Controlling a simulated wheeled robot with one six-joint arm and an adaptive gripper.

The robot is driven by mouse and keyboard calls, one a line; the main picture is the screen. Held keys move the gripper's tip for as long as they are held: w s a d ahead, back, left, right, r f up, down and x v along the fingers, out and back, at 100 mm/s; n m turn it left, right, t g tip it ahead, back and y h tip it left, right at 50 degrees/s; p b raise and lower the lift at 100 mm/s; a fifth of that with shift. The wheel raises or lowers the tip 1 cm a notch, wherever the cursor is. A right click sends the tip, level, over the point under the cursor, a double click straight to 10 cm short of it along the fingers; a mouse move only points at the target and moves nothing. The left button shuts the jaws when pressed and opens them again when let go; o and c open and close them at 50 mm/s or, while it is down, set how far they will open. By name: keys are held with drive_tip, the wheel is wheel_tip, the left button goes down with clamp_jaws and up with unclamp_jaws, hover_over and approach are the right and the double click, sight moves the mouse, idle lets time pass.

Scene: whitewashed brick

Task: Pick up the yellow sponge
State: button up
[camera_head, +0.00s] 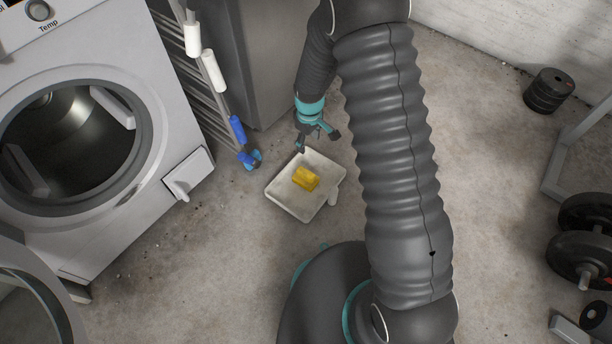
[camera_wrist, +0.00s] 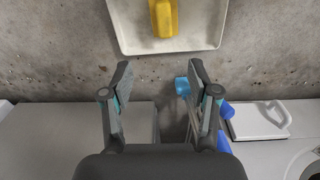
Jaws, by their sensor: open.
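The yellow sponge (camera_head: 306,179) lies in a shallow white tray (camera_head: 288,205) on the concrete floor, near the middle of the head view. In the wrist view the sponge (camera_wrist: 164,18) shows at the top, cut off by the picture edge, inside the tray (camera_wrist: 135,42). My gripper (camera_head: 318,142) is open and empty. It is above the tray's far edge, apart from the sponge. In the wrist view the gripper's two fingers (camera_wrist: 159,75) are spread wide, with bare floor seen between and beyond them.
A washing machine (camera_head: 150,120) with its round door open stands at left. A rack (camera_head: 205,75) with white and blue handles and a grey cabinet (camera_head: 245,60) stand behind. Black weights (camera_head: 585,255) lie at right. Floor around the tray's front is clear.

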drive_tip(key=n, duration=0.1)
hover_over(306, 172)
drive_tip(key=f, duration=1.3)
drive_tip(key=shift+s+a, duration=0.25)
drive_tip(key=shift+s, duration=0.1)
drive_tip(key=shift+w+d+f+b, duration=0.1)
drive_tip(key=shift+w+f+b, duration=0.15)
drive_tip(key=shift+f, duration=1.35)
drive_tip(key=shift+w+d+f+b, duration=0.1)
drive_tip(key=shift+f+b, duration=0.1)
drive_tip(key=shift+f, duration=1.4)
clamp_jaws()
